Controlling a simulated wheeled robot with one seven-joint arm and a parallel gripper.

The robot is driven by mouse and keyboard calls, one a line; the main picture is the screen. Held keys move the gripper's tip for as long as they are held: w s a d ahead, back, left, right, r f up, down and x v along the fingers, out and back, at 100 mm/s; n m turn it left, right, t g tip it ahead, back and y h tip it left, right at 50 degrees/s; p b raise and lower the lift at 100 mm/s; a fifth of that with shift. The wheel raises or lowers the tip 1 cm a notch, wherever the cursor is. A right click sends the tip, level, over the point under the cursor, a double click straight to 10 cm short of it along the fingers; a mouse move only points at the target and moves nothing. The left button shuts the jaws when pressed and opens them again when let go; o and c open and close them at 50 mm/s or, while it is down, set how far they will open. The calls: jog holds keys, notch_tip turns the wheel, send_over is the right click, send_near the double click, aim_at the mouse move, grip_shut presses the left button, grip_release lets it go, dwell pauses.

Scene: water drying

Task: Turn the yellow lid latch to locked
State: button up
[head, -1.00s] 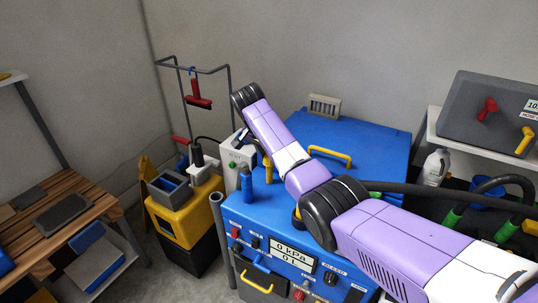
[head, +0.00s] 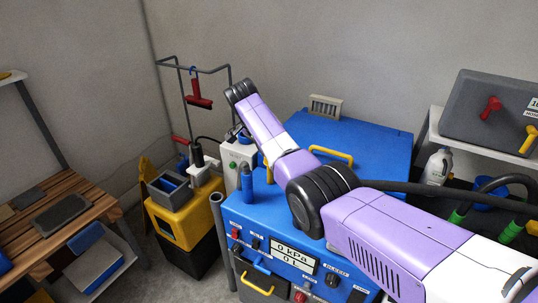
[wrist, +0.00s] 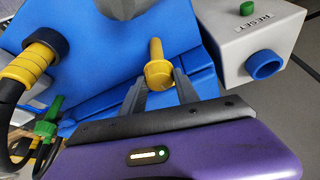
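The yellow latch (wrist: 156,66) shows in the wrist view on the blue surface of the machine, with a round hub and a handle pointing up the picture. My gripper (wrist: 158,83) is open, with one grey finger on each side of the latch's hub. I cannot tell whether either finger touches it. In the head view the blue lid (head: 370,150) is down, with a yellow handle (head: 331,155) on it.
A yellow-collared black hose (wrist: 40,55) is at the left of the wrist view.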

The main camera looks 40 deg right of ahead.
jog(key=o, duration=0.4)
jog(key=shift+o, duration=0.2)
jog(key=b+v, duration=0.1)
jog(key=v, duration=0.6)
jog(key=shift+r, duration=0.45)
jog(key=shift+s+f, duration=0.1)
